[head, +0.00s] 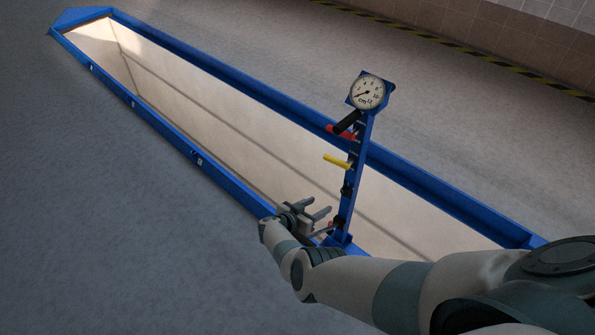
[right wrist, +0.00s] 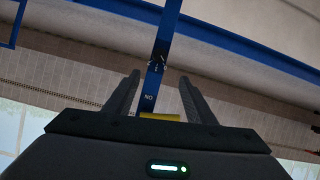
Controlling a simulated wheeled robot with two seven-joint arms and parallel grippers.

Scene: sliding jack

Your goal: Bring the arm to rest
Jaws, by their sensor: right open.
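My right gripper (head: 320,208) is open and empty in the head view, beside the lower part of the jack's blue post (head: 355,185). In the right wrist view its two fingers (right wrist: 160,76) stand apart, with the blue post (right wrist: 163,55) appearing between them. The jack carries a round dial gauge (head: 370,91) on top, a black-and-red handle (head: 345,127) and a yellow lever (head: 337,161). A yellow piece (right wrist: 160,117) shows low between the fingers. I cannot tell whether the gripper touches the post. My left gripper is out of view.
A long pit with a blue rim (head: 235,72) runs diagonally across the head view, and the jack stands over it. Grey floor (head: 110,220) lies open on the left. A yellow-black striped line (head: 440,46) runs along the far tiled wall.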

